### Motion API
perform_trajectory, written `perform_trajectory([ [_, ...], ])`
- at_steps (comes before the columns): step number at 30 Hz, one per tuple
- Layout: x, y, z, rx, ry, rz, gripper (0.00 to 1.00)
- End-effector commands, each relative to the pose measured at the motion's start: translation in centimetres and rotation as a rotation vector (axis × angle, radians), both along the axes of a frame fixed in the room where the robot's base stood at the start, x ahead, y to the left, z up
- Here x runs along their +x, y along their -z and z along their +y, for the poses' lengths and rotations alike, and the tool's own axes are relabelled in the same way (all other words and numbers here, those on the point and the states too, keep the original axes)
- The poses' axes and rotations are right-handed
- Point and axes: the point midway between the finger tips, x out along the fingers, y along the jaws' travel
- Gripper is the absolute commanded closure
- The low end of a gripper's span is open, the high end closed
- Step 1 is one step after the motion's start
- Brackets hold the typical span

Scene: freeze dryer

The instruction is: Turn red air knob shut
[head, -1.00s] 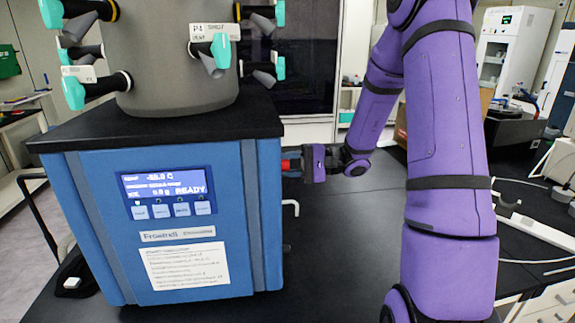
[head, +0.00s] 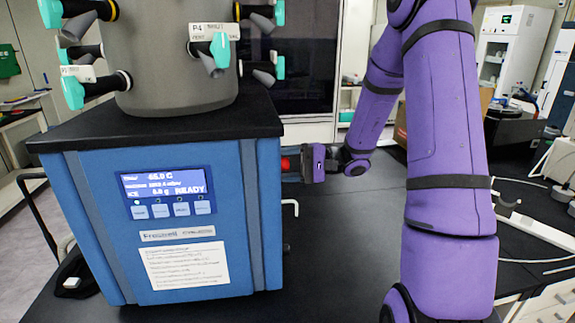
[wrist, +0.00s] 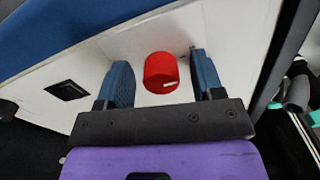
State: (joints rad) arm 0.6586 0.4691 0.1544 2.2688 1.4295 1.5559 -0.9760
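The red air knob (wrist: 160,72) sticks out from the white side panel of the freeze dryer. In the head view the red knob (head: 287,164) shows only in part at the machine's right side, next to my gripper (head: 300,163). In the wrist view my gripper (wrist: 160,62) is open, with one blue finger on each side of the knob. A gap shows between the knob and each finger, so neither seems to touch it. A small white mark is on the knob's face. The freeze dryer (head: 265,215) has a blue front.
A dark square socket (wrist: 66,90) is on the panel left of the knob. A bent white pipe (head: 291,208) sticks out below my gripper. Teal-handled valves (head: 220,50) ring the grey chamber above.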

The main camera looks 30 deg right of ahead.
Motion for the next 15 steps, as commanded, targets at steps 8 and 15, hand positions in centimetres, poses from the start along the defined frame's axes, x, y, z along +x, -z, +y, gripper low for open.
perform_trajectory([
  [8, -0.3, 0.0, -0.9, -0.001, 0.001, -0.001, 0.39],
  [15, -1.9, 0.0, -4.8, 0.000, 0.004, 0.000, 0.39],
])
